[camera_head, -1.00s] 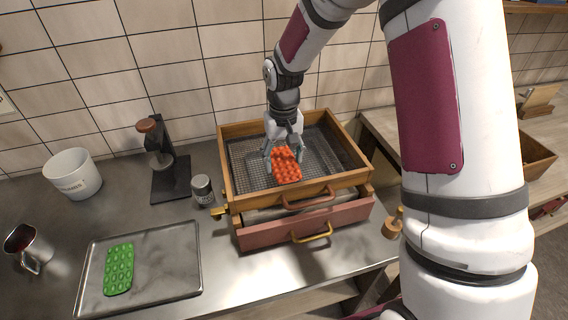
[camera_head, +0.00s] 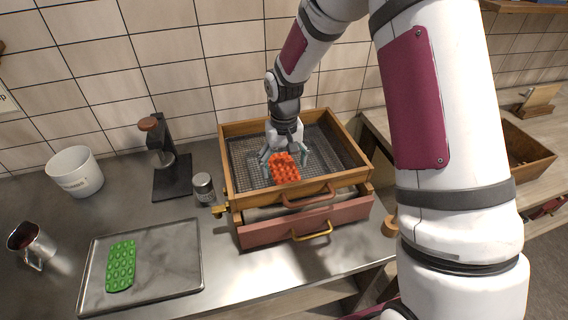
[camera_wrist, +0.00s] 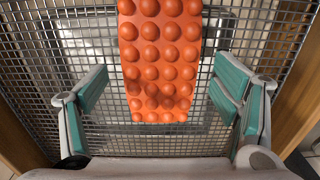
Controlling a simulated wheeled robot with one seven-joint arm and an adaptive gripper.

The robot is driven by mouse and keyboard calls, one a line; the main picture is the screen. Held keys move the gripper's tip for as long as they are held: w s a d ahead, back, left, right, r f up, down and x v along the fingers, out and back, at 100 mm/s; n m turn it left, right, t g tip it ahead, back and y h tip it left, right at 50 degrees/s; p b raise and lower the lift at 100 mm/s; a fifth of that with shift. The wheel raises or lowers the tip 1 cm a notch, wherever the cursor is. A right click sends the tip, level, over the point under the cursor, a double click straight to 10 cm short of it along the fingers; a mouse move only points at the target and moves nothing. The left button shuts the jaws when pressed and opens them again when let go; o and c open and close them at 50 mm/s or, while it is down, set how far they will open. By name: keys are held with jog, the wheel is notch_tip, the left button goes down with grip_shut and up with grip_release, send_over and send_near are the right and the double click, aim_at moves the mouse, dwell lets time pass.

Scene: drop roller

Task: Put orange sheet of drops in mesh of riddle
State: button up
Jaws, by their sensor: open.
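The orange sheet of drops (camera_head: 286,168) lies on the mesh of the riddle, a wooden-framed tray (camera_head: 228,168) with a wire bottom. In the wrist view the sheet (camera_wrist: 160,62) rests over the mesh (camera_wrist: 100,60), with its near end between my fingers. My gripper (camera_head: 284,160) is inside the riddle's frame, over the sheet. In the wrist view my gripper (camera_wrist: 160,92) has its green-padded fingers spread wide, with a gap on each side of the sheet. The sheet's far end is cut off by the wrist view's top edge.
A green sheet of drops (camera_head: 121,266) lies on a metal tray (camera_head: 180,275) at left. A shaker can (camera_head: 203,187), a black press (camera_head: 171,175), a white bucket (camera_head: 76,172) and a metal jug (camera_head: 32,245) stand nearby. A pink-fronted drawer (camera_head: 285,228) is under the riddle.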

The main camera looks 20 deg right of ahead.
aim_at(284, 168)
notch_tip(284, 168, up, 12)
jog(key=b, duration=0.2)
jog(key=s+d+r+t, duration=0.2)
jog(key=s+r+t, duration=0.1)
jog(key=s+r, duration=0.8)
jog(key=s+d+r+t, duration=0.1)
jog(key=s+r+t, duration=0.1)
jog(key=s, duration=1.2)
jog(key=shift+r+t, duration=0.3)
jog(key=shift+r, duration=0.15)
